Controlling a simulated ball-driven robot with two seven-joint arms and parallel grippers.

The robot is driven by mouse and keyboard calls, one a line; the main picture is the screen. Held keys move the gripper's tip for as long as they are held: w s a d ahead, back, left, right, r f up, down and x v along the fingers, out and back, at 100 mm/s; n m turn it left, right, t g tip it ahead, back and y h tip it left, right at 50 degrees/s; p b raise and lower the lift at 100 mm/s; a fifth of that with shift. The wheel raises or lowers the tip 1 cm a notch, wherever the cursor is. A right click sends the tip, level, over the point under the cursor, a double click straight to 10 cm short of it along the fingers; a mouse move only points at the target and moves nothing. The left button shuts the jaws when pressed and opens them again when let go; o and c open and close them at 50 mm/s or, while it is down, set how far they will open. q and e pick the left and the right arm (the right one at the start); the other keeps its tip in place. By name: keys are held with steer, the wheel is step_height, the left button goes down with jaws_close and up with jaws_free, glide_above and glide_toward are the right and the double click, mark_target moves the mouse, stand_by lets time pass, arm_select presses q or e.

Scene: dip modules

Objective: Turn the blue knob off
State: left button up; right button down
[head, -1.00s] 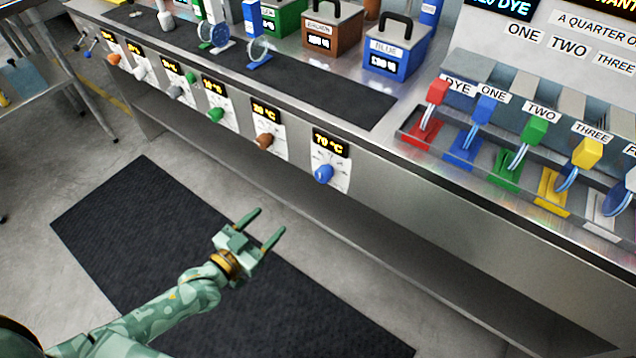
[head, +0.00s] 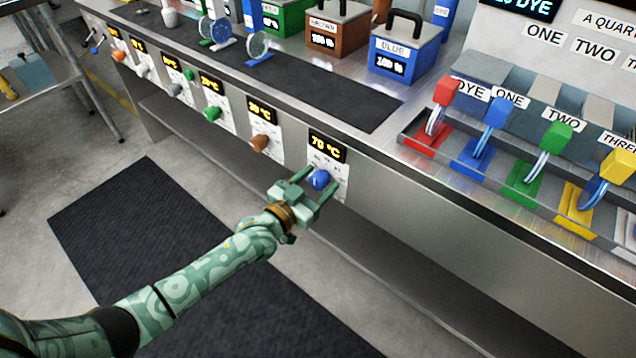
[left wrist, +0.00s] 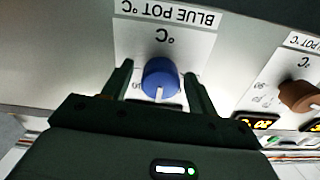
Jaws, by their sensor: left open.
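The blue knob (head: 319,180) sits on a white dial plate on the front of the counter, under a display (head: 327,147) reading 70 °C. My left gripper (head: 312,190) is open, with its fingers on either side of the blue knob. In the left wrist view the knob (left wrist: 161,78) lies between the two fingertips (left wrist: 160,75), with a gap visible on each side. A white mark shows on the knob's face, and the plate label reads BLUE POT °C. My right gripper is not in view.
A brown knob (head: 259,143) and a green knob (head: 212,113) are on the same counter front to the left. A blue pot (head: 404,58) stands on the counter above. Colored levers, including a red one (head: 444,92), are at the right.

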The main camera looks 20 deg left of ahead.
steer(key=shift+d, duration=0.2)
arm_select(q)
steer(key=c, duration=1)
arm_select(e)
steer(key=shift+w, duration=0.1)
